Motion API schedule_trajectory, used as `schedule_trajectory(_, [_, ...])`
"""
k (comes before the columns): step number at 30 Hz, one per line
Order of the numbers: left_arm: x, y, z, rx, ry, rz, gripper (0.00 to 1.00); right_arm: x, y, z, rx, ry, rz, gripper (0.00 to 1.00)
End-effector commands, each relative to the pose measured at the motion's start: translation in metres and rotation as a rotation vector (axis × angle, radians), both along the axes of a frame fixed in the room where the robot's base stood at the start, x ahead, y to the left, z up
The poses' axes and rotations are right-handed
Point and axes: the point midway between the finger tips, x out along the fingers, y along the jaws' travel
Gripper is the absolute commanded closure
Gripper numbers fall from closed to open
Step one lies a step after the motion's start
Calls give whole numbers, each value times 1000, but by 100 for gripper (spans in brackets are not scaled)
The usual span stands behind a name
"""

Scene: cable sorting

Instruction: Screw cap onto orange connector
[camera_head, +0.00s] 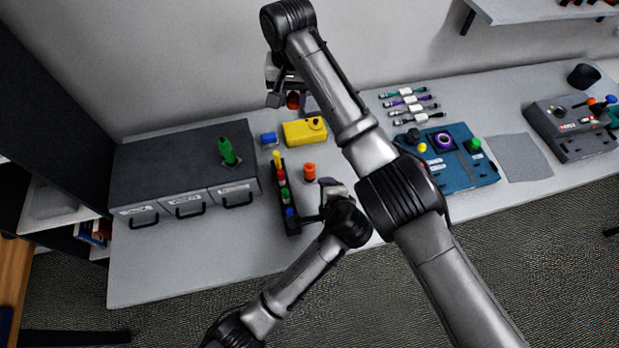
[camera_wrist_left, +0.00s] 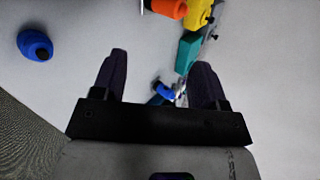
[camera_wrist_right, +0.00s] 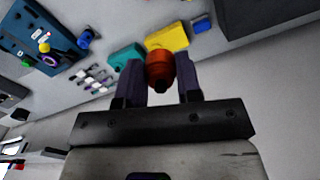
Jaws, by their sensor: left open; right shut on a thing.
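My right gripper (camera_head: 290,92) is high at the top middle of the head view, above the back of the table. In the right wrist view its jaws (camera_wrist_right: 160,72) are shut on an orange-red round part (camera_wrist_right: 160,66); I cannot tell for certain whether this is the cap. A second orange cylindrical piece (camera_head: 309,171) stands on the table, right of the black rack; it shows at the top of the left wrist view (camera_wrist_left: 168,7). My left gripper (camera_head: 326,190) is open and empty, just in front of that piece and apart from it.
A black rack (camera_head: 284,198) with coloured pieces stands left of the left gripper. Behind are a yellow box (camera_head: 303,132) and a blue block (camera_head: 269,139). A grey drawer unit (camera_head: 165,165) is at left, a teal board (camera_head: 460,172) at right. The front left tabletop is clear.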

Motion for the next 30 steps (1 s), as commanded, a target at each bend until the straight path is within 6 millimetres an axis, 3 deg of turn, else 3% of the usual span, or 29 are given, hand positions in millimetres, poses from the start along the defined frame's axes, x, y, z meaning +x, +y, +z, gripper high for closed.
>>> schedule_trajectory(1, [5,-7,-15,122,0,-63,33,2,1,-33,5,13,31,89])
schedule_trajectory(3, [10,-13,-26,314,7,-157,33,5,-2,-67,6,14,98,89])
schedule_trajectory(9, [16,-18,-42,755,68,-374,33,4,-16,-131,5,3,328,89])
schedule_trajectory(18, [19,-16,-50,1107,165,-551,33,1,-32,-167,1,-2,582,89])
schedule_trajectory(30, [20,-16,-51,1193,195,-595,33,1,-36,-173,0,-5,651,89])
